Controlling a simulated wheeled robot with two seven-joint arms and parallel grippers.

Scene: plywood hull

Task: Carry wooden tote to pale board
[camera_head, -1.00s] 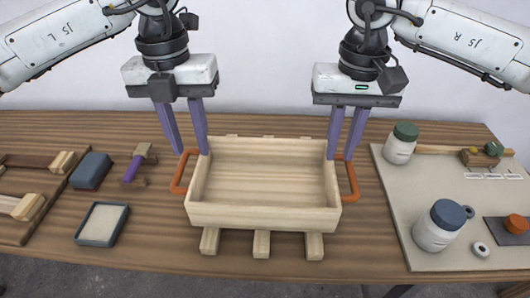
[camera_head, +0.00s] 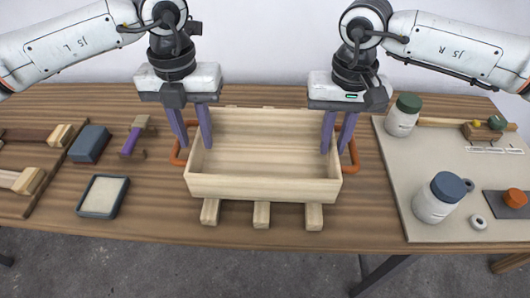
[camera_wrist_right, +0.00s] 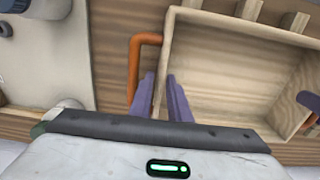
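The wooden tote (camera_head: 265,188) is a pale open box, empty, with an orange handle at each end. It rests across several pale wooden battens (camera_head: 262,214) in the middle of the table. My left gripper (camera_head: 196,147) is open at the tote's left wall, fingers pointing down. My right gripper (camera_head: 334,153) is open at the right wall, one finger inside the tote and one outside near the orange handle (camera_head: 352,150). The right wrist view shows the wall between these fingers (camera_wrist_right: 163,85). The pale board (camera_head: 425,228) lies flat at the right.
The board carries a green-lidded jar (camera_head: 403,115), a blue-lidded jar (camera_head: 440,198), a white ring (camera_head: 478,222) and an orange-topped item (camera_head: 515,198). Left of the tote lie a purple-handled tool (camera_head: 132,140), a blue block (camera_head: 89,144) and a shallow tray (camera_head: 103,196).

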